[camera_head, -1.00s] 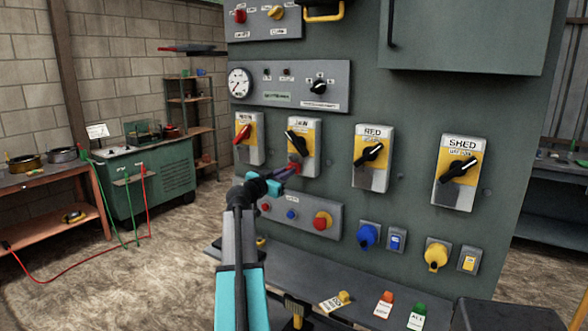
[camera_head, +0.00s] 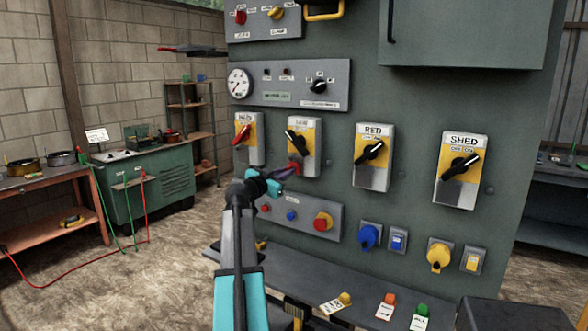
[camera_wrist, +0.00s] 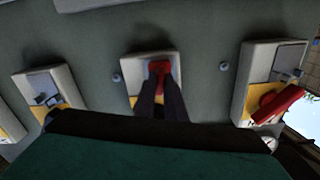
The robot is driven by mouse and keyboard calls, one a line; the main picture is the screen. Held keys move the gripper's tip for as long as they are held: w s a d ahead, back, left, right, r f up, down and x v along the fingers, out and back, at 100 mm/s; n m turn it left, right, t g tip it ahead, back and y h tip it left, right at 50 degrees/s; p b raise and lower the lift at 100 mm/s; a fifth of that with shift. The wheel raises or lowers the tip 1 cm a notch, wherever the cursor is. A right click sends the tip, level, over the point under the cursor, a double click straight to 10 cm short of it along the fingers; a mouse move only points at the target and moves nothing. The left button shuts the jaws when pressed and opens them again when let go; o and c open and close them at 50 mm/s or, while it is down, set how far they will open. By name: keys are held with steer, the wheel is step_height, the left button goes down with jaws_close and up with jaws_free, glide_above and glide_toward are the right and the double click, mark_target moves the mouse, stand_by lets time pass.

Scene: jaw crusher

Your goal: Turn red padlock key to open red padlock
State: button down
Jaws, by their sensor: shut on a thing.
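The red padlock (camera_head: 294,167) shows as a small red shape low on the second switch plate from the left. That plate (camera_head: 313,168) has a yellow face and a black handle pointing up-left. My gripper (camera_head: 284,173) reaches that spot, its fingertips at the red part. In the wrist view my two dark fingers (camera_wrist: 161,92) close on a red piece (camera_wrist: 160,68) in front of the plate (camera_wrist: 135,89). The red key cannot be told apart from the padlock, as the fingers cover much of it.
A switch with a red handle (camera_head: 242,136) is to the left. The RED switch (camera_head: 373,156) and SHED switch (camera_head: 461,169) are to the right. A button panel (camera_head: 299,214) sits just below my gripper. A shelf (camera_head: 300,262) with tagged padlocks juts out lower down.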

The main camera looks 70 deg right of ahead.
steer(key=shift+s+d+m+b, duration=0.1)
steer(key=shift+m+b, duration=2)
steer(key=shift+b, duration=3.45)
steer(key=shift+m+b, duration=2.1)
steer(key=shift+b, duration=2.55)
